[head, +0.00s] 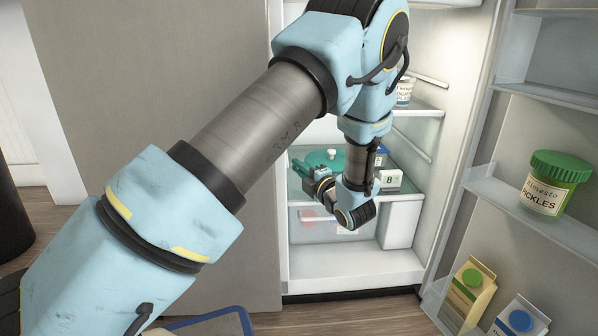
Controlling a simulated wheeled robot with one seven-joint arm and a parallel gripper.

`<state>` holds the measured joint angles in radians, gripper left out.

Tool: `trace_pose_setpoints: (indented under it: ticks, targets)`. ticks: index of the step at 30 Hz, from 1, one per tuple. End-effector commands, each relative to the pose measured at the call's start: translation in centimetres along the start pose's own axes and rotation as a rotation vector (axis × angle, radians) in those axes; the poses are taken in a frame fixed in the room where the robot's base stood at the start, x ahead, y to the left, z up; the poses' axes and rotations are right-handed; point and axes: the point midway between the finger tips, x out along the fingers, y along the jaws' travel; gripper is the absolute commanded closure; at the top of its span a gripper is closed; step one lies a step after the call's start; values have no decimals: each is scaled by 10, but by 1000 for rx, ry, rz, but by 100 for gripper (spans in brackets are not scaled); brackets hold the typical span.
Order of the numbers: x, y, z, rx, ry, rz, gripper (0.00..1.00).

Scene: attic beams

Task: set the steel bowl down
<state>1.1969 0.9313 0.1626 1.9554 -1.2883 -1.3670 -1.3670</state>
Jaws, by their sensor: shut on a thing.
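My gripper (303,171) is inside the open fridge, low over the glass shelf (402,161), at its left side. It is small in the view and partly covered by its own wrist. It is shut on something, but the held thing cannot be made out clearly. I cannot pick out a steel bowl in this view; the gripper and wrist hide part of the shelf. A teal round lid or dish with a white knob (331,154) is just behind and right of the gripper. I cannot tell whether they touch.
A white box marked B (389,180) is right of my wrist on the shelf. A labelled jar (404,93) stands on the shelf above. The open door at right holds a pickle jar (550,185) and two cartons (468,290). The fridge floor (350,268) looks clear.

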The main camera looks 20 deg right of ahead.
Motion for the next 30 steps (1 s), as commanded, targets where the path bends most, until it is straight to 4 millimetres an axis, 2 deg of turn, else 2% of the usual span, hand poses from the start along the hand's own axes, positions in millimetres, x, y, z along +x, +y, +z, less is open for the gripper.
trace_pose_setpoints:
  ticks: [5, 6, 14, 23, 26, 30]
  targets:
    - [0, -3, 0, -1, 1, 1, 100]
    - [0, -3, 0, 1, 0, 0, 88]
    - [0, -3, 0, 1, 0, 0, 60]
    - [0, 2, 0, 0, 0, 0, 60]
    - [-10, 3, 0, 3, -2, -1, 60]
    - [-37, 5, 1, 3, -4, -1, 60]
